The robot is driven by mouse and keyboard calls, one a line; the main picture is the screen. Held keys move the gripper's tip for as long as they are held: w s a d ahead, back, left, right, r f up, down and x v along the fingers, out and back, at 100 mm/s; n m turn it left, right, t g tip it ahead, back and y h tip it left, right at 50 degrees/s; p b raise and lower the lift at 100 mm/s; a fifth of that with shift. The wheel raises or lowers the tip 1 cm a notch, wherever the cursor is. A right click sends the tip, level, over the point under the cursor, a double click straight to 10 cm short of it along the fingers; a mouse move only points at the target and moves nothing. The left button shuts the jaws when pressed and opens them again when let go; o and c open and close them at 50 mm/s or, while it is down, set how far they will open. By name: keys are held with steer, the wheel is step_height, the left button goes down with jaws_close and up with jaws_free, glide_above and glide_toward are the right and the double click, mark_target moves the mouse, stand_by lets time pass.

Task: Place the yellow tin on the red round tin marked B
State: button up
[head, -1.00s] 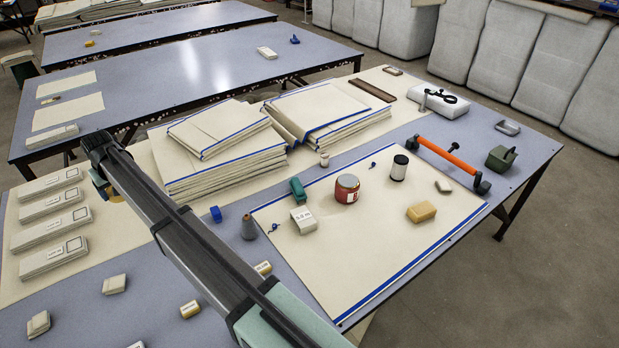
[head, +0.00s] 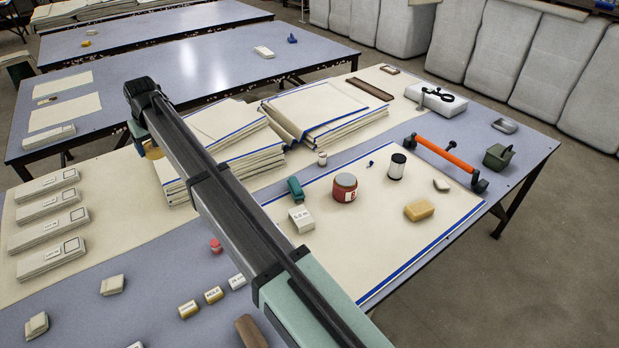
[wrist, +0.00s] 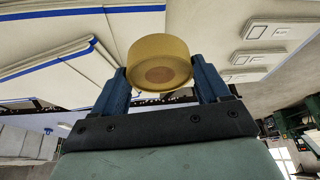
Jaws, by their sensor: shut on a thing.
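The yellow tin (wrist: 160,58), a short cylinder with a brownish disc on its face, is gripped between the two blue fingers of my gripper (wrist: 160,73) in the wrist view. In the head view only a bit of the tin (head: 153,151) shows beside the arm's far end, near the cloth stacks; the fingers are mostly hidden there. The red round tin (head: 345,187) stands upright on the blue-edged cloth, right of my arm and well apart from the held tin. It has a pale lid and a white label, whose letter is too small to read surely.
A green item (head: 295,189) and a white block (head: 301,218) stand left of the red tin. A black-and-white spool (head: 397,166), an orange-handled bar (head: 446,154) and a yellow block (head: 419,210) lie right of it. Folded cloth stacks (head: 325,108) rise behind.

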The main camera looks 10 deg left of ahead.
steer(key=w+d+m, duration=0.1)
steer(key=w+d, duration=0.4)
steer(key=d, duration=0.4)
steer(key=w+d+m, duration=0.1)
steer(key=w+d, duration=0.3)
steer(key=d, duration=0.4)
steer(key=m+t+h, duration=0.1)
steer(key=m+h, duration=0.1)
steer(key=m, duration=0.1)
glide_above(345, 177)
steer(key=s, duration=0.2)
steer(key=shift+w+d+f, duration=0.1)
steer(key=shift+f, duration=2.4)
steer(key=shift+w+d+f, duration=0.1)
steer(key=shift+d+f, duration=0.05)
steer(key=shift+f, duration=2.4)
steer(key=shift+w+d+f, duration=0.1)
steer(key=shift+f, duration=2.4)
steer(key=shift+f, duration=0.15)
steer(key=o, duration=1.3)
